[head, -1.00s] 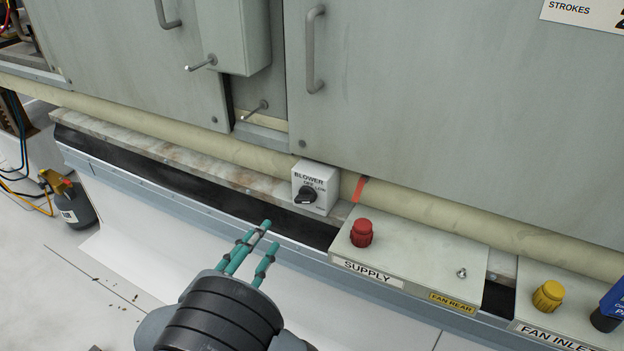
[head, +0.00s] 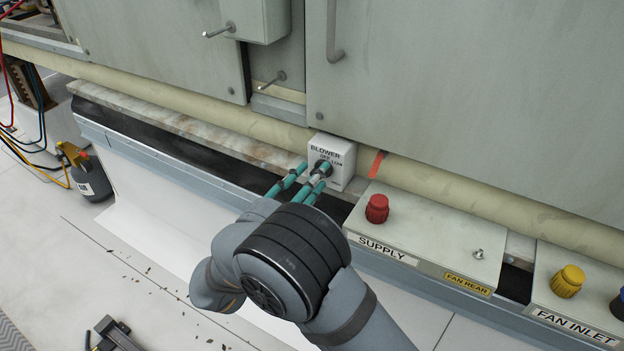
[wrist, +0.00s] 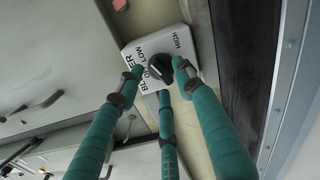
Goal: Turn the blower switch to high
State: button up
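The blower switch is a white box (head: 345,154) below the grey panels, with a black knob (head: 323,166). In the wrist view the box (wrist: 184,52) shows the words BLOWER, OFF, LOW and HIGH, and the black knob (wrist: 159,69) sits beside OFF and LOW. I cannot tell clearly which mark the knob points to. My gripper (head: 311,172) has three teal fingers, and its fingertips (wrist: 160,76) are spread around the knob, close to the box face. The right fingertip is very near the knob; a gap shows on the left. The fingers partly hide the knob and box in the head view.
A supply box (head: 425,232) with a red knob (head: 377,208) stands just right of the switch. A fan inlet box with a yellow knob (head: 567,281) is farther right. A beige pipe (head: 225,118) runs behind the switch. A metal ledge (head: 190,165) runs in front.

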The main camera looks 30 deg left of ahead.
jog(key=shift+w, duration=0.1)
jog(key=shift+c, duration=0.9)
grip_shut()
